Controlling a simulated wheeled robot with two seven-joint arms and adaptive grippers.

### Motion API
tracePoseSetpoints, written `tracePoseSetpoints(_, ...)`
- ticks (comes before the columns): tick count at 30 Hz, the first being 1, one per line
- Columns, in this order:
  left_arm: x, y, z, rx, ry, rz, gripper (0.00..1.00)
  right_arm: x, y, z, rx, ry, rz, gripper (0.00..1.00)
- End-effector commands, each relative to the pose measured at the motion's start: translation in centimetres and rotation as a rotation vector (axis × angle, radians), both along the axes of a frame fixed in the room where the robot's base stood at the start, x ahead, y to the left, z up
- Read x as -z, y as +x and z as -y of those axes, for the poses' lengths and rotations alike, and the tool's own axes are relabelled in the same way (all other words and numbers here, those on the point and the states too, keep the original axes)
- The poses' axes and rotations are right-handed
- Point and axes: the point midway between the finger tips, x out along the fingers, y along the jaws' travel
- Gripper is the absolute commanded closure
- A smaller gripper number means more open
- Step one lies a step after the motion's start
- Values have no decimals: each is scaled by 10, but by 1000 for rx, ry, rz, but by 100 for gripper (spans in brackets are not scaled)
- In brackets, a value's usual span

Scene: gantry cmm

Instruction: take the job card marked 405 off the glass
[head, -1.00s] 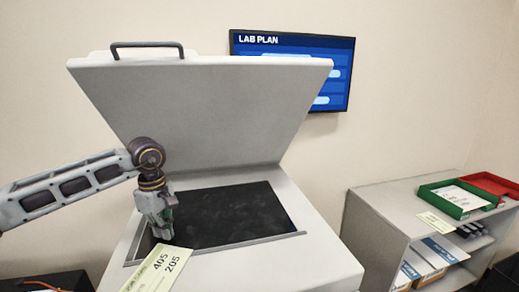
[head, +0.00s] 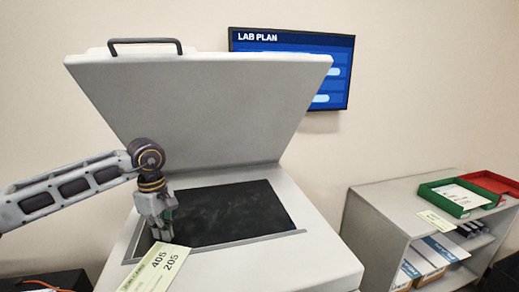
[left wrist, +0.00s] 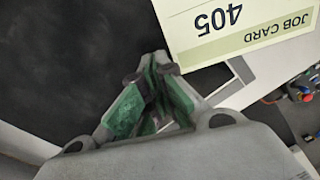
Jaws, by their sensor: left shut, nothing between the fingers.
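In the left wrist view the card (left wrist: 235,25) shows 405 upside down at the top right. The dark glass (head: 230,215) is otherwise bare. My left gripper (head: 166,238) points down at the card's far edge. In the left wrist view its green-padded fingers (left wrist: 153,66) are closed together and empty, close beside the card. My right gripper is not in view.
The scanner lid (head: 205,105) stands open behind the glass. At the right a grey shelf unit (head: 385,205) carries a green tray (head: 430,196) and a red tray (head: 490,181). A wall screen (head: 292,70) reads LAB PLAN.

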Motion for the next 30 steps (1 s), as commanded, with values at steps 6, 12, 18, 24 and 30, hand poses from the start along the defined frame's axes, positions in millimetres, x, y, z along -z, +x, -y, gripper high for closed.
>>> tracePoseSetpoints(6,1,-7,2,0,0,-1,100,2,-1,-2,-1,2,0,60)
tracePoseSetpoints(12,1,-13,3,2,0,-2,100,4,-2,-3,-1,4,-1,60)
tracePoseSetpoints(18,1,-19,5,1,0,-2,100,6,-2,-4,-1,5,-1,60)
tracePoseSetpoints(24,2,-25,7,2,0,-5,100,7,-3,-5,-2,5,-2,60)
tracePoseSetpoints(30,3,-31,8,2,1,-6,100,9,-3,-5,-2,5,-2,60)
